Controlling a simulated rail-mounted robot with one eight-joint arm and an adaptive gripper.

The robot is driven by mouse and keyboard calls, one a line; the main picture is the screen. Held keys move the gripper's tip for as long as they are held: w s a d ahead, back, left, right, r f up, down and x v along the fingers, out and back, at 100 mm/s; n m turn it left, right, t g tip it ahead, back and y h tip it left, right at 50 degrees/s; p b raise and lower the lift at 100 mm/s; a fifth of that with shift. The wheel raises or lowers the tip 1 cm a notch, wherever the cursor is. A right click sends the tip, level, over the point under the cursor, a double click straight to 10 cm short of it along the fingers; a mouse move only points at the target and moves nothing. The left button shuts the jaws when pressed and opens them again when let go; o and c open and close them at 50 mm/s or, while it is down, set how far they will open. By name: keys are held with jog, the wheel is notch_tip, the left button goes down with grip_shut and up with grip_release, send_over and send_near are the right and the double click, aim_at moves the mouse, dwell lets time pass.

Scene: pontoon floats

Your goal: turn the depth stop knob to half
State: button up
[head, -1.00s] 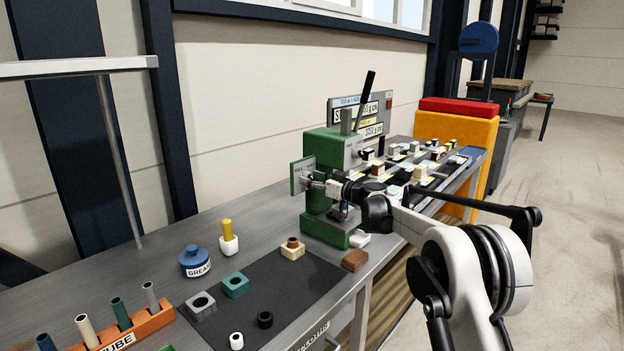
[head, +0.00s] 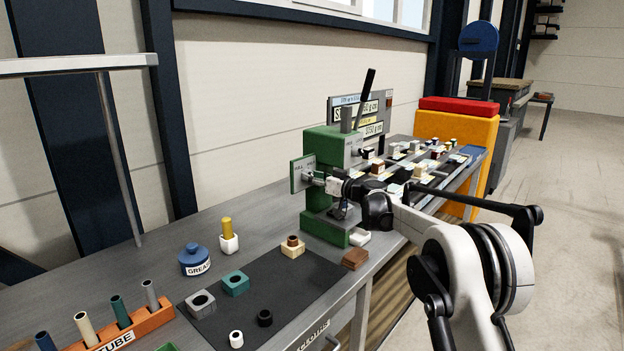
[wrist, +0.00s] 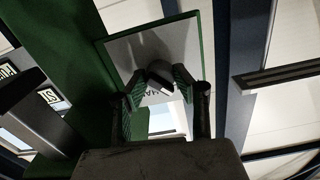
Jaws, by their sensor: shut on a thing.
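The depth stop knob (wrist: 160,74) is a small dark knob with a pale flat side, on a plate with a green edge (wrist: 190,32). In the head view the plate (head: 297,176) stands at the left side of the green press (head: 326,148). My gripper (wrist: 157,88) is shut on the knob, one ribbed finger on each side. In the head view my gripper (head: 318,178) reaches the plate from the right and hides most of the knob. Letters reading "HA" show below the knob in the wrist view; the knob's exact setting cannot be told.
The press's black lever (head: 365,92) rises above my gripper. A blue grease pot (head: 194,262), a dark mat (head: 285,290) with small blocks and an orange tube rack (head: 150,325) lie on the bench to the left. Several small blocks crowd the bench behind my arm.

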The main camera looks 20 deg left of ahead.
jog(key=m+b, duration=0.2)
jog(key=m, duration=0.2)
jog(key=shift+f, duration=0.1)
jog(key=m+b, duration=0.1)
jog(key=m, duration=0.3)
jog(key=shift+m, duration=0.3)
jog(key=m+b, duration=0.1)
jog(key=m, duration=0.3)
jog(key=shift+m, duration=0.3)
jog(key=shift+m+b, duration=0.4)
jog(key=shift+m, duration=1.4)
jog(key=o, duration=1.1)
jog(key=shift+o, duration=0.2)
jog(key=shift+d, duration=0.1)
